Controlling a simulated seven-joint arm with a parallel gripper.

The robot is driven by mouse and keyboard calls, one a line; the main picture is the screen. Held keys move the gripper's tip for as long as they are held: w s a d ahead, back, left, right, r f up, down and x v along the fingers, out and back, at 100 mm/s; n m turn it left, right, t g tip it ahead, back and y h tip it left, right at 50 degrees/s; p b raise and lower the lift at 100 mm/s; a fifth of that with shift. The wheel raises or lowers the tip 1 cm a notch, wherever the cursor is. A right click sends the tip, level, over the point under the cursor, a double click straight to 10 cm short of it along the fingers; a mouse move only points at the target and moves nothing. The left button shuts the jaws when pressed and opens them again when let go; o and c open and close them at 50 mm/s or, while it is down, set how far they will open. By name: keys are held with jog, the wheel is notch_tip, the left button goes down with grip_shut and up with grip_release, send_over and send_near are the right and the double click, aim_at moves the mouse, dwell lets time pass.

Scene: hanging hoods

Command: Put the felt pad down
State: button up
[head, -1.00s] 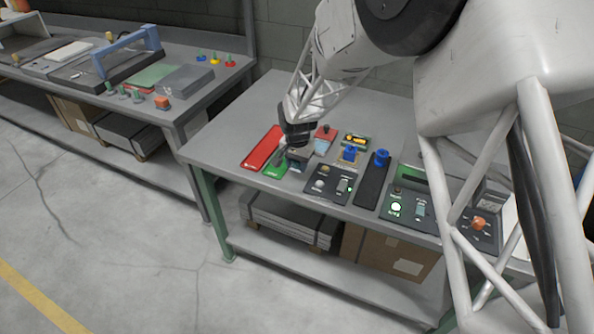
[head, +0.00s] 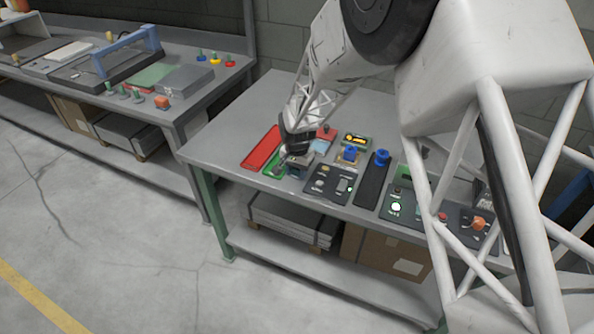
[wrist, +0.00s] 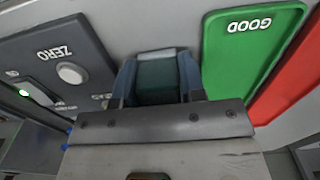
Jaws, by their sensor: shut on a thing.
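My gripper (wrist: 158,85) is shut on a dark green, block-like thing, the felt pad (wrist: 158,75), between its two fingers in the wrist view. The pad is over bare grey bench top, between the green GOOD tray (wrist: 240,50) and the dark ZERO panel (wrist: 62,60). I cannot tell whether it touches the bench. In the head view my gripper (head: 295,163) is low over the bench, just right of the green tray (head: 270,168). The pad cannot be made out there.
A red tray (head: 261,148) lies left of the green one. The dark panel (head: 328,184) with knobs is close on the right. Blue knobs (head: 382,155) and another panel (head: 400,203) with a lit green button stand further right. The back left of the bench is clear.

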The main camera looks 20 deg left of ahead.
jog(key=shift+f, duration=0.45)
jog(key=shift+s+f, duration=0.1)
jog(key=shift+f, duration=0.15)
jog(key=o, duration=0.7)
jog(key=shift+f, duration=0.1)
jog(key=shift+d+f, duration=0.15)
jog(key=shift+d, duration=0.15)
jog(key=r, duration=1.4)
jog(key=shift+a, duration=0.3)
